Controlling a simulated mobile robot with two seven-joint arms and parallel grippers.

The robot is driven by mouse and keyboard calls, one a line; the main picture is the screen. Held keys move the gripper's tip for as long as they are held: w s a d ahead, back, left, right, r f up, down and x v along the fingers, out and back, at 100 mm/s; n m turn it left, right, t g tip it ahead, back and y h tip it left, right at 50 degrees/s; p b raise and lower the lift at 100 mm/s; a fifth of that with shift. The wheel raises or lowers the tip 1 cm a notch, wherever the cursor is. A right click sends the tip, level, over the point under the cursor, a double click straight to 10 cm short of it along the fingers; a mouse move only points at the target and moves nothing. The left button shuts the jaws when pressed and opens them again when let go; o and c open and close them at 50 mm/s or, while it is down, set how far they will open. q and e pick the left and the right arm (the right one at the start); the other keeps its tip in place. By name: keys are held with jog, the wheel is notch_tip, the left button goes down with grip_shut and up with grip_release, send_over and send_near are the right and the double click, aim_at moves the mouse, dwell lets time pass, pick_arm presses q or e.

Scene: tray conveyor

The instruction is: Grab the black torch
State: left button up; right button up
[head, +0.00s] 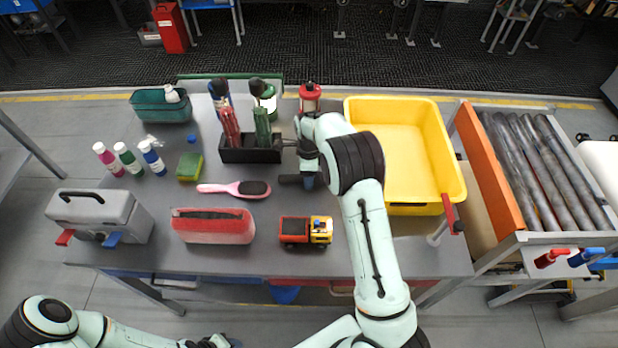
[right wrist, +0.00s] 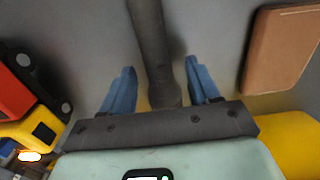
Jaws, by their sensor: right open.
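The black torch (head: 290,180) lies on the grey table in front of the black caddy, its right part hidden by my right gripper in the head view. In the right wrist view the torch (right wrist: 150,45) is a dark cylinder running down from the top edge, its wider end between the blue fingers. My right gripper (right wrist: 160,75) is open, one finger on each side of the torch, with gaps visible. In the head view my right gripper (head: 308,181) is over the torch's right end. My left gripper (head: 212,342) is at the bottom edge, partly cut off, its fingers unclear.
A toy truck (head: 305,230) is in front of the torch, a pink hairbrush (head: 235,188) to its left. The black caddy (head: 250,155) holds several upright items behind. A yellow bin (head: 455,180) stands to the right. A brown flat piece (right wrist: 283,48) shows in the wrist view.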

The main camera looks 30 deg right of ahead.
grip_shut()
jog(key=shift+r, duration=0.1)
